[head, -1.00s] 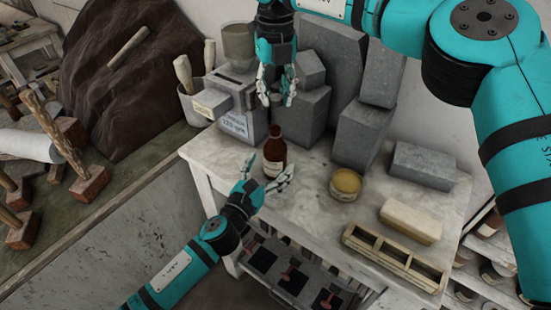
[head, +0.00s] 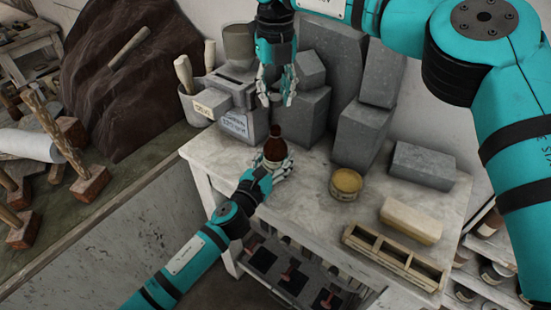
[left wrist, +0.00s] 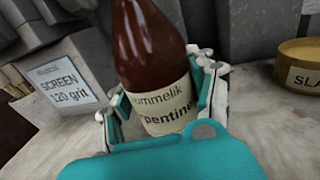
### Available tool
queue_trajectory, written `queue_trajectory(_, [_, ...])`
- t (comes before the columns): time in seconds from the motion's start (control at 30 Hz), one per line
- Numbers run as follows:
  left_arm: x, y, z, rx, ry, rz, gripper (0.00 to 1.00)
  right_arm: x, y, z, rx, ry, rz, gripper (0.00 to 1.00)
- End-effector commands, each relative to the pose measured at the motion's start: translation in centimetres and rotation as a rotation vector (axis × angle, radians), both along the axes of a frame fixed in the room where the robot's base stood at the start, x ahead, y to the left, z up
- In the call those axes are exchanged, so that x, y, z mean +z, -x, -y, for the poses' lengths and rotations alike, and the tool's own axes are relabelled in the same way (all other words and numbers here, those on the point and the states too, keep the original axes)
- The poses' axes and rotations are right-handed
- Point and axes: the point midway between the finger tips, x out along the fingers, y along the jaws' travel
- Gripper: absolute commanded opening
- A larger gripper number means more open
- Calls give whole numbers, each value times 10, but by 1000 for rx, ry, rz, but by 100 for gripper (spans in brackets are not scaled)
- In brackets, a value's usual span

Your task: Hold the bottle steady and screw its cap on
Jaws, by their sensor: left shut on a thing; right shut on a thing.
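The dark brown bottle (head: 275,147) with a pale label stands on the marble-topped table (head: 310,205). In the left wrist view the bottle (left wrist: 150,45) fills the middle, its top cut off by the frame. My left gripper (head: 276,167) is shut on the bottle's lower body, with fingers on both sides of the label; they also show in the left wrist view (left wrist: 165,92). My right gripper (head: 276,92) points down above the bottle, apart from it. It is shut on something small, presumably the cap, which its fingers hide.
A round yellow tin (head: 346,184) stands to the right of the bottle. Grey stone blocks (head: 362,135) and a grey box (head: 240,122) stand behind. A cream block (head: 410,221) and a wooden divided tray (head: 395,258) lie at the right front.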

Motion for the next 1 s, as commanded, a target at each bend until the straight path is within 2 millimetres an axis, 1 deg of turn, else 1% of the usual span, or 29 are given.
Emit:
queue_trajectory(0.03, [0,0,0,0,0,0,37,0,0,0,0,0,0,19])
queue_trajectory(0.3, [0,0,0,0,-1,0,2,0,0,0,0,0,0,19])
queue_trajectory(0.33, [0,0,0,0,-1,0,0,0,0,0,0,0,0,19])
queue_trajectory(0.47, [-1,0,0,0,-1,0,0,-5,0,0,0,1,-2,19])
queue_trajectory(0.7, [-1,0,0,0,-1,0,0,-38,0,0,0,1,-3,19])
queue_trajectory(0.8, [-1,0,0,0,-1,0,0,-48,0,0,0,2,-2,19])
queue_trajectory(1.0, [-1,0,0,0,-1,0,0,-49,0,0,-1,1,0,19])
